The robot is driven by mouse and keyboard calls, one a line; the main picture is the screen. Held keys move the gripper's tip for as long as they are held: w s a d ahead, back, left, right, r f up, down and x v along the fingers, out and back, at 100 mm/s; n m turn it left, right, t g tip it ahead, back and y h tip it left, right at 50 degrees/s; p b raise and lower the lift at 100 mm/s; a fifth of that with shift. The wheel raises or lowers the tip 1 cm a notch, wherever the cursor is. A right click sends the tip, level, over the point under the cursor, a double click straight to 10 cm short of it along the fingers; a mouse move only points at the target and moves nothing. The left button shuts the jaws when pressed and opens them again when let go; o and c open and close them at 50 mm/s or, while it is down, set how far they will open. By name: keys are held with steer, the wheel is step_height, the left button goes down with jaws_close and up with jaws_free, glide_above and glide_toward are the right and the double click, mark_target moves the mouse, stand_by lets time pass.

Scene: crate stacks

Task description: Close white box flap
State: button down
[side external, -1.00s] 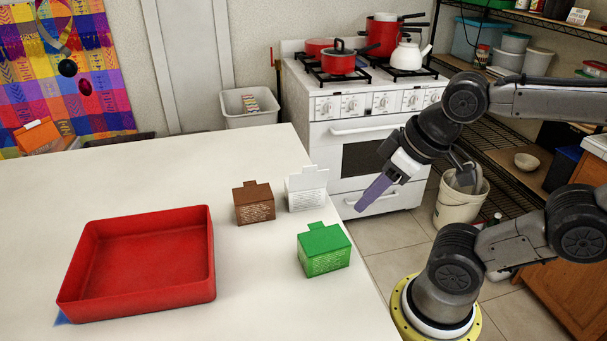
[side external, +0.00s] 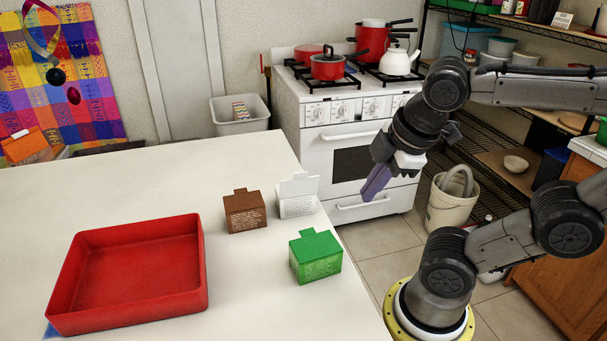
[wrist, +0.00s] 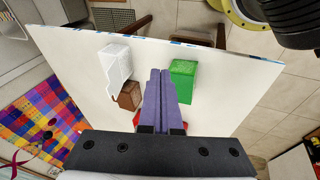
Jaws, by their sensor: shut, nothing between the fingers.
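The white box (side external: 297,206) stands near the table's right edge, with its tabbed flap (side external: 298,185) raised at the back. In the wrist view the white box (wrist: 116,62) is left of my fingers. My gripper (side external: 366,197) is shut and empty, in the air to the right of the white box, beyond the table edge in the side view and touching nothing there. In the wrist view its purple fingers (wrist: 160,72) are together and point between the white box and the green box.
A brown box (side external: 245,212) stands just left of the white box, and a green box (side external: 315,257) stands in front. Both look closed. A red tray (side external: 128,275) is at the left. The back left of the table (side external: 130,185) is clear. A stove (side external: 345,150) stands behind.

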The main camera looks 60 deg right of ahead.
mark_target(304, 175)
steer(key=w+a+r+n+h, duration=0.2)
steer(key=w+a+r+n, duration=0.15)
steer(key=n, duration=0.55)
steer(key=w+a+r+n+h, duration=0.15)
steer(key=w+n, duration=0.25)
steer(key=n, duration=0.5)
steer(key=shift+y, duration=0.25)
steer(key=x, duration=0.3)
steer(key=w+d+x, duration=0.1)
steer(key=x, duration=0.2)
steer(key=r+x, duration=0.1)
steer(key=x, duration=0.3)
steer(key=shift+w+d, duration=0.15)
steer(key=shift+w+d+r, duration=0.25)
steer(key=shift+w+d, duration=0.2)
